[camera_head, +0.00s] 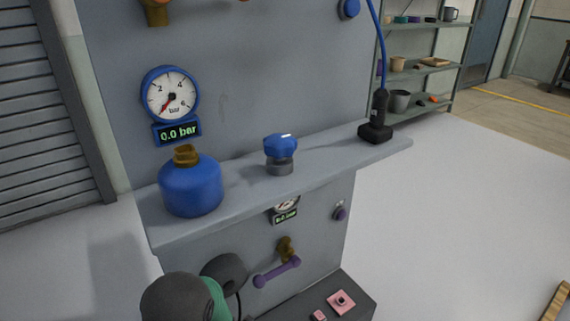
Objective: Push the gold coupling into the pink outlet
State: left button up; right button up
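Several gold-brown fittings are in view, and I cannot tell which is the coupling. One gold fitting (286,249) is on the panel front below the shelf, beside a purple lever. Another gold fitting (185,155) tops the blue tank, and a third (156,12) is cut off at the top edge. A pink square piece (341,301) with a dark centre sits on the low grey block at the bottom. A smaller pink piece (319,315) is beside it, partly cut off. Which pink piece is the outlet is unclear. Neither gripper shows.
The grey shelf (225,211) holds the blue tank (191,190), a blue knob (280,147) and a black plug-like piece (376,132) with a blue cable. A gauge (170,95) above reads 0.0 bar. The purple lever (276,272) sticks out below. Floor to the right is mostly clear.

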pick_arm(q)
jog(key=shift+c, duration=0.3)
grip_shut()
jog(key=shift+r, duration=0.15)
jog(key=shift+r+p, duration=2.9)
jog(key=shift+p, duration=0.25)
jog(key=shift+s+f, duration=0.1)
